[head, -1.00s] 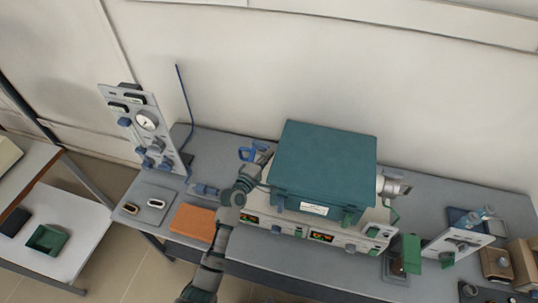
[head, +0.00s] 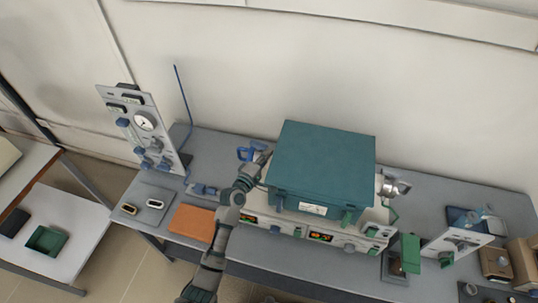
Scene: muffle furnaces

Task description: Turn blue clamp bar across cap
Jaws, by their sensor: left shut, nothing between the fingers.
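The blue clamp bar (head: 246,153) shows as a small blue frame at the left side of the teal furnace (head: 322,160). My left gripper (head: 264,160) reaches up from the bottom along the furnace's left side. It is shut and empty, its tip close to the right of the blue bar. I cannot tell whether the two touch. The cap at that end is hidden behind the gripper and the furnace, so I cannot tell how the bar lies to it. My right gripper is not in view.
A grey gauge panel (head: 143,122) stands at the left of the bench. An orange pad (head: 193,223) lies at the front edge beside my left arm. A metal fitting (head: 394,187) juts from the furnace's right side. A green block (head: 410,252) stands further right.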

